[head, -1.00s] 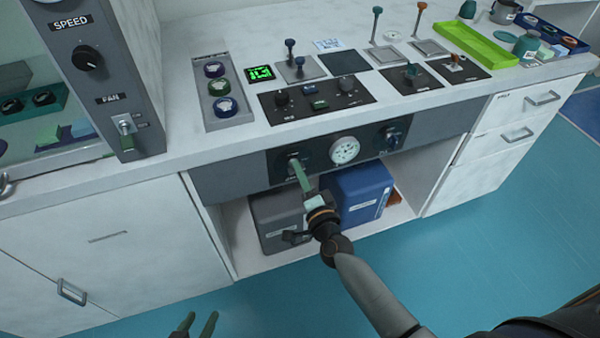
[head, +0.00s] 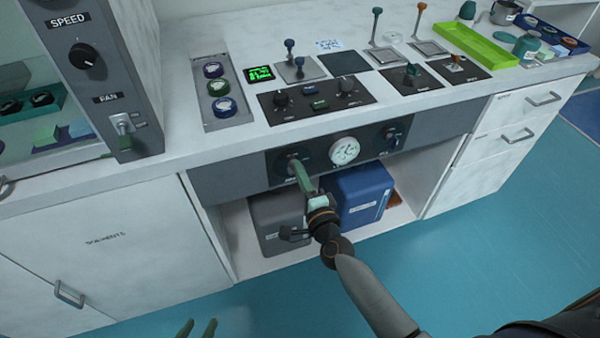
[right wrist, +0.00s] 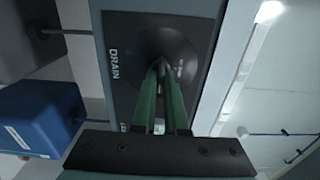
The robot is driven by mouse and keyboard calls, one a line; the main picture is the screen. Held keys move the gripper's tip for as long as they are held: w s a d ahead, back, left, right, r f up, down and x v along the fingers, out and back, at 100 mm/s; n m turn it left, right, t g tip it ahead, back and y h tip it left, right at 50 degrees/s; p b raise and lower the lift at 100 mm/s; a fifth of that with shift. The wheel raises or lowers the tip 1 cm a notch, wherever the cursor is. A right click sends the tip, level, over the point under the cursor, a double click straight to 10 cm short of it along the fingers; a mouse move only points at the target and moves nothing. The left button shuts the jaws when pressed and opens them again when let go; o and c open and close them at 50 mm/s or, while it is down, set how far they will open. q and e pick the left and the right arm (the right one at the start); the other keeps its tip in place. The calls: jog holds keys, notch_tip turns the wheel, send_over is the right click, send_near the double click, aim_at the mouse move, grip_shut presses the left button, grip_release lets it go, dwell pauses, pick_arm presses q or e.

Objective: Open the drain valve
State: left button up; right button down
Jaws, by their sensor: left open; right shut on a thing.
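The drain valve is a dark round fitting (head: 292,161) at the left end of the panel under the counter's front edge. In the right wrist view its round plate (right wrist: 185,45) sits beside the printed word DRAIN. My right gripper (head: 298,172) reaches up to it from the front, its green fingers shut on the valve's handle. In the right wrist view the fingertips (right wrist: 160,68) meet at the plate's middle and mostly hide the handle, so its angle is unclear. My left gripper (head: 199,330) is open and empty at the bottom edge, away from the panel.
A pressure gauge (head: 344,150) and another dark knob (head: 391,140) sit right of the valve. A grey box (head: 277,222) and a blue box (head: 361,195) stand in the open bay below. The counter carries switch panels and a green tray (head: 472,42). The floor in front is clear.

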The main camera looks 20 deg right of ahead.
jog(key=c, duration=1)
grip_release()
jog(key=shift+o, duration=0.2)
jog(key=shift+s, duration=0.1)
jog(key=s, duration=1.2)
jog(key=shift+s+d, duration=0.2)
